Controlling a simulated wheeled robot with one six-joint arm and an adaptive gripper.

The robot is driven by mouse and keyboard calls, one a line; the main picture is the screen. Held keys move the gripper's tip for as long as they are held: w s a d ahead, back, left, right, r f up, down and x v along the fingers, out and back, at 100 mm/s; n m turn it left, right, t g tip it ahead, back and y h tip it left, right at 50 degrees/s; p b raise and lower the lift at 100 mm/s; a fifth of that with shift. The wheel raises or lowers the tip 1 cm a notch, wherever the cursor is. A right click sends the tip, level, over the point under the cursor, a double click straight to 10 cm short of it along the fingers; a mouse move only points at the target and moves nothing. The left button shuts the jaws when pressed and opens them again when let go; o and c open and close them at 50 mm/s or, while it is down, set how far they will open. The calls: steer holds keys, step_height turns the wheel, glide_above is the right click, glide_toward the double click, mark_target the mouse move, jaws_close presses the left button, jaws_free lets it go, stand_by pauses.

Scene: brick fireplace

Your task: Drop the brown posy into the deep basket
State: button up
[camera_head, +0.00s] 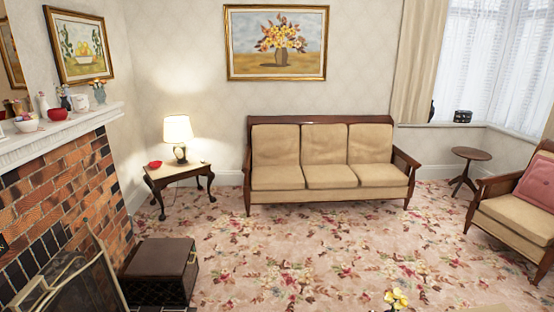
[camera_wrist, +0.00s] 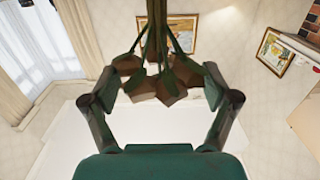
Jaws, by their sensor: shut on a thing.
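In the wrist view, which looks upside down, my gripper (camera_wrist: 162,76) has its two dark fingers either side of the brown posy (camera_wrist: 170,88). It is shut on the posy. The brown heads lie between the fingers, and green stems run up to the top edge of the picture. My gripper and the brown posy do not show in the head view. I cannot make out a deep basket in either view.
A yellow flower (camera_head: 396,298) shows at the bottom edge; what holds it is cut off. A dark brown box (camera_head: 160,268) stands by the brick fireplace (camera_head: 60,190). A sofa (camera_head: 330,178) and a lamp table (camera_head: 178,172) stand by the wall. The carpet (camera_head: 300,255) before the sofa is clear.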

steer(key=s+a+n+y, duration=0.2)
steer(key=s+a+y, duration=0.1)
steer(key=a, duration=0.7)
steer(key=shift+a+f+n+y, duration=0.35)
steer(key=shift+f+n+y, duration=0.05)
steer(key=shift+y, duration=0.2)
steer(key=shift+f, duration=0.1)
